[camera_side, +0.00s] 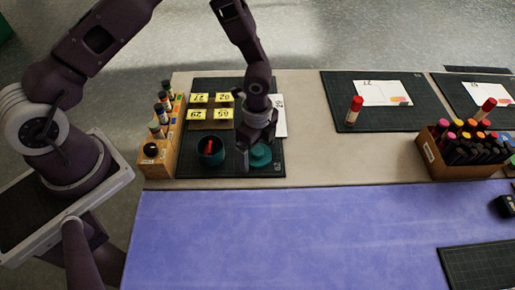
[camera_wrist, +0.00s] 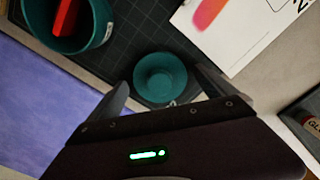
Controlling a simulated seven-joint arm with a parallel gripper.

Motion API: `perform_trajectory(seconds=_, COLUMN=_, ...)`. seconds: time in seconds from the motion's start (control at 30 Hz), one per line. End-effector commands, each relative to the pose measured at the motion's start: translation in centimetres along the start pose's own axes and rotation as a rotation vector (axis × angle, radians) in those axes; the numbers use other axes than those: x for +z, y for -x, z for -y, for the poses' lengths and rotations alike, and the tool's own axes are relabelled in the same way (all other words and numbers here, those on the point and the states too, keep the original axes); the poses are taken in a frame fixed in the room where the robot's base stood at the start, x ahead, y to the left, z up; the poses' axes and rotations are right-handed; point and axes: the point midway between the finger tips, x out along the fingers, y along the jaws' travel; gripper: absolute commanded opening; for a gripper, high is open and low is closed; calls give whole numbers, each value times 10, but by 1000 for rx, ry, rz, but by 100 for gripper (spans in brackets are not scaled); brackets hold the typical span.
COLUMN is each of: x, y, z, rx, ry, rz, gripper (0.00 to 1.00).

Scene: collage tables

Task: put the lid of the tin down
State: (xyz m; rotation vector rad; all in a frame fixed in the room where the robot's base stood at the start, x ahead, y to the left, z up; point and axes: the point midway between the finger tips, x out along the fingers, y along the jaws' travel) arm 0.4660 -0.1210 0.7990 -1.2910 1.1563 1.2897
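The tin (camera_side: 211,151) is a round teal container on the dark mat, open at the top, with a red object inside. It also shows at the upper left of the wrist view (camera_wrist: 93,42). The teal round lid (camera_side: 260,156) is to the right of the tin, low over or on the mat; I cannot tell whether it touches it. In the wrist view the lid (camera_wrist: 160,78) sits between my fingertips, with a narrow gap visible on each side. My gripper (camera_side: 258,143) points down over the lid, fingers apart. Its fingers (camera_wrist: 162,82) look open.
A wooden rack (camera_side: 160,145) of bottles stands left of the mat. Yellow number cards (camera_side: 224,114) lie behind the tin. A white card (camera_side: 281,116) lies right of my gripper. A box of markers (camera_side: 462,158) stands far right.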

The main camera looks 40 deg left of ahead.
Motion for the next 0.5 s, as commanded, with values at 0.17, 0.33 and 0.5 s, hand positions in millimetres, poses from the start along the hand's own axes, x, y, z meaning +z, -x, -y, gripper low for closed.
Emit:
perform_trajectory(seconds=0.17, x=0, y=0, z=0, rx=0, ry=0, rz=0, gripper=94)
perform_trajectory(seconds=0.33, x=0, y=8, z=1, rx=-2, ry=1, rz=0, gripper=94)
perform_trajectory(seconds=0.5, x=0, y=46, z=2, rx=-6, ry=2, rz=-1, gripper=94)
